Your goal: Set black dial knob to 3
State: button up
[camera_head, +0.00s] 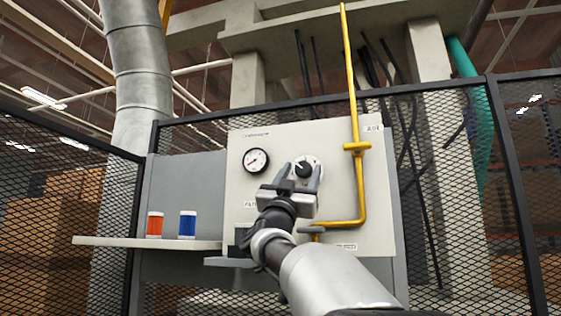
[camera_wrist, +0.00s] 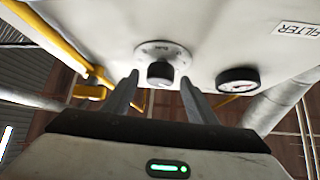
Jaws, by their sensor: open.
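The black dial knob (camera_head: 303,169) sits on a round white scale plate on the pale panel (camera_head: 330,215), right of a gauge. The knob also shows in the wrist view (camera_wrist: 160,73), where its plate has small markings too small to read. My gripper (camera_head: 299,178) is open and empty just in front of the knob. In the wrist view the two fingers of my gripper (camera_wrist: 160,95) point toward the panel, one on each side of the knob. I cannot tell whether they touch it. The number the knob points at is not readable.
A round gauge (camera_head: 256,160) is left of the knob. A yellow pipe (camera_head: 357,190) runs down the panel on the right. A shelf (camera_head: 150,243) at left bears an orange container (camera_head: 155,225) and a blue container (camera_head: 187,225). Black mesh fencing (camera_head: 60,190) stands around.

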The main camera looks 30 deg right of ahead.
jog(key=shift+p+x, duration=0.4)
jog(key=shift+x, duration=0.45)
jog(key=c, duration=1.1)
jog(key=shift+o, duration=0.2)
jog(key=shift+m+g+h, duration=0.3)
jog(key=shift+m+g, duration=0.3)
jog(key=shift+m, duration=0.1)
jog(key=m+g+p, duration=0.1)
jog(key=m+g, duration=0.2)
jog(key=m+g+h+p, duration=0.1)
jog(key=m+g+p, duration=0.1)
jog(key=m+g, duration=0.1)
jog(key=shift+w+a+r+m+g, duration=0.1)
jog(key=shift+w+r+m+g, duration=0.1)
jog(key=shift+m+g, duration=0.3)
jog(key=m+g+p, duration=0.2)
jog(key=m, duration=0.1)
jog(key=m+g+y+p, duration=0.1)
jog(key=m+g+p, duration=0.1)
jog(key=m, duration=0.1)
jog(key=shift+s+m+g, duration=0.15)
jog(key=shift+m+g, duration=0.25)
jog(key=shift+f+m+p, duration=0.15)
jog(key=shift+m+p, duration=0.25)
jog(key=shift+p, duration=0.1)
jog(key=shift+m+g+y, duration=0.3)
jog(key=shift+g+y, duration=0.1)
